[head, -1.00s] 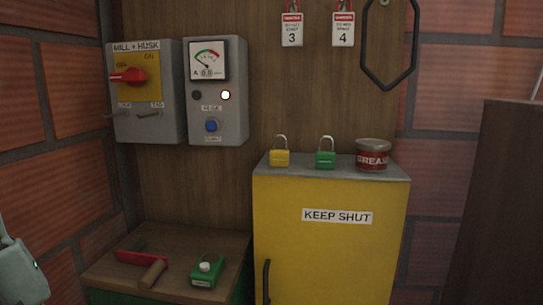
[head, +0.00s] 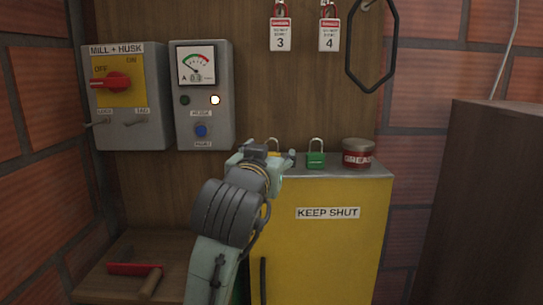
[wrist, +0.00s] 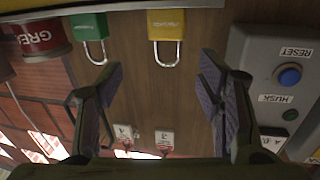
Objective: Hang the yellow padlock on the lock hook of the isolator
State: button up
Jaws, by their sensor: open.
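The yellow padlock stands on the yellow cabinet; my gripper hides most of it in the head view, where its shackle (head: 273,143) shows. In the wrist view, which is upside down, the yellow padlock (wrist: 180,22) shows its body at the top edge, shackle pointing down. My gripper (wrist: 161,66) is open and empty, its fingers spread either side of the shackle's line, not closed on it. It also shows at the cabinet top in the head view (head: 276,158). The grey isolator (head: 125,100) has a red handle turned toward OFF and an empty lock hook (head: 98,123) at lower left.
A green padlock (head: 316,160) and a grease tin (head: 357,153) stand right of the yellow padlock. The meter box (head: 205,97) is beside the isolator. A tag hook (head: 136,122) sits right of the lock hook.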

aim_at(272, 154)
jog(key=w+p, duration=0.2)
jog(key=w, duration=0.4)
jog(key=shift+d+p, duration=0.2)
jog(key=shift+p, duration=0.2)
jog(key=shift+w+d+f, duration=0.1)
jog(key=shift+w+f, duration=0.05)
jog(key=shift+w, duration=0.25)
jog(key=shift+c, duration=0.6)
grip_shut()
